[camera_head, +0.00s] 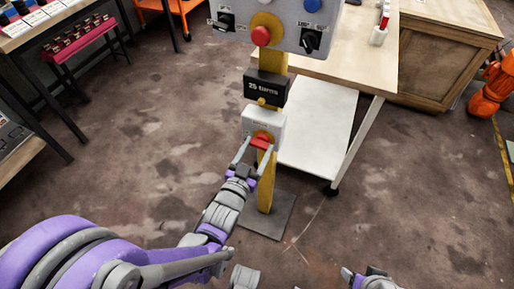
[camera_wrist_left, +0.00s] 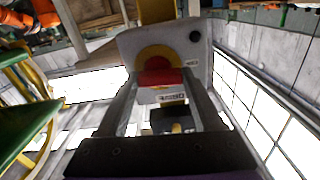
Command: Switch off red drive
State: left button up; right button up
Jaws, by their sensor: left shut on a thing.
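The red drive's red handle (camera_head: 262,141) is on a light grey box (camera_head: 250,122) mounted low on a yellow post. In the left wrist view, the red handle (camera_wrist_left: 157,77) sits in front of a yellow disc (camera_wrist_left: 155,52). My left gripper (camera_head: 257,149) has its two grey fingers on either side of the red handle and is shut on it. The fingers hide the sides of the handle. My right gripper's fingers do not show; only parts of my right arm appear at the bottom edge.
The yellow post (camera_head: 267,190) stands on a dark floor plate (camera_head: 266,216). Above are a black label box (camera_head: 267,88) and a grey panel with a red button (camera_head: 261,36) and black knobs. A wooden table (camera_head: 365,65) stands behind, right. Open floor lies around.

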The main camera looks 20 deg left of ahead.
pick_arm(q)
jog(key=shift+n, duration=0.6)
jog(key=o, duration=1.4)
jog(key=shift+c, duration=0.2)
jog(key=shift+s, duration=0.1)
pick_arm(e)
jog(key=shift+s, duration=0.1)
